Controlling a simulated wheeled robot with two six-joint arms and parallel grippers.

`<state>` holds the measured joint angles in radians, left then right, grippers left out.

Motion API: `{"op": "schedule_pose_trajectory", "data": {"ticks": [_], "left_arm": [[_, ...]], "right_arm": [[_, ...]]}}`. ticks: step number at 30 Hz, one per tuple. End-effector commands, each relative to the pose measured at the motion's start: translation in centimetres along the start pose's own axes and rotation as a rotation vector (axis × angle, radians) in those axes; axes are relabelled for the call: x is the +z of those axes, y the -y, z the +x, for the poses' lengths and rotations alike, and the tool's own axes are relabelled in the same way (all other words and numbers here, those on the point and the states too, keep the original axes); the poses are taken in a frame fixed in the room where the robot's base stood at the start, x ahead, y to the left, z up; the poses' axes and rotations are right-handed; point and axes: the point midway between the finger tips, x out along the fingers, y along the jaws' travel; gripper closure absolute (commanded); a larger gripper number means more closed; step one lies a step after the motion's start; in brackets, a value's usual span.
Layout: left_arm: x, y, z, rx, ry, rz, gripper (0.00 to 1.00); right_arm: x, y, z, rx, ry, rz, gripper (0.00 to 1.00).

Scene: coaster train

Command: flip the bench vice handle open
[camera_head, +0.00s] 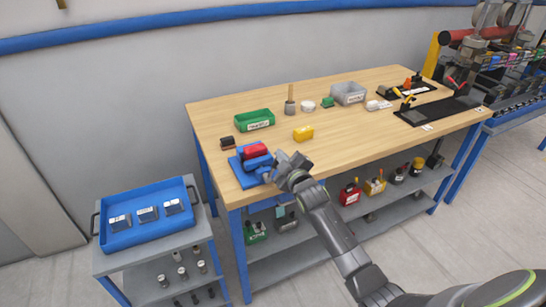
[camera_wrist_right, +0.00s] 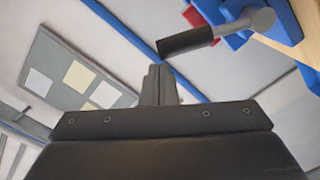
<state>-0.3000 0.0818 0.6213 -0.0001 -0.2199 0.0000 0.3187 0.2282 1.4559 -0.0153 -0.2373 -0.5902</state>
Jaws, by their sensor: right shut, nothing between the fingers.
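The bench vice (camera_head: 244,172), blue with a red part on top, stands at the near left corner of the wooden table. My right gripper (camera_head: 283,161) is just to the right of the vice. It is shut and empty. In the right wrist view the shut fingers (camera_wrist_right: 158,78) point up the picture, close below the black grip of the vice handle (camera_wrist_right: 188,40). The handle's grey metal end (camera_wrist_right: 262,19) lies beside the blue vice body. I cannot tell whether the fingers touch the handle. My left gripper is not in view.
A cart with a blue tray (camera_head: 150,232) stands at the left. Shelves below the table hold several items.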

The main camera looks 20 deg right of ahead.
Motion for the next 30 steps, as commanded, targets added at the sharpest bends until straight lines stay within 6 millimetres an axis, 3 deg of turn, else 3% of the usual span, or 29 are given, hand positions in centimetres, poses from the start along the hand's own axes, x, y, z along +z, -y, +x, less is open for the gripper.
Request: {"op": "schedule_pose_trajectory", "data": {"ticks": [12,30], "left_arm": [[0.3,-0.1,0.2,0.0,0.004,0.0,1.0],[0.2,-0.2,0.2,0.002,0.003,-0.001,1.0]], "right_arm": [[2.2,-0.5,0.1,-0.012,0.005,0.183,1.0],[2.5,-0.6,0.1,-0.014,0.006,0.208,1.0]]}}
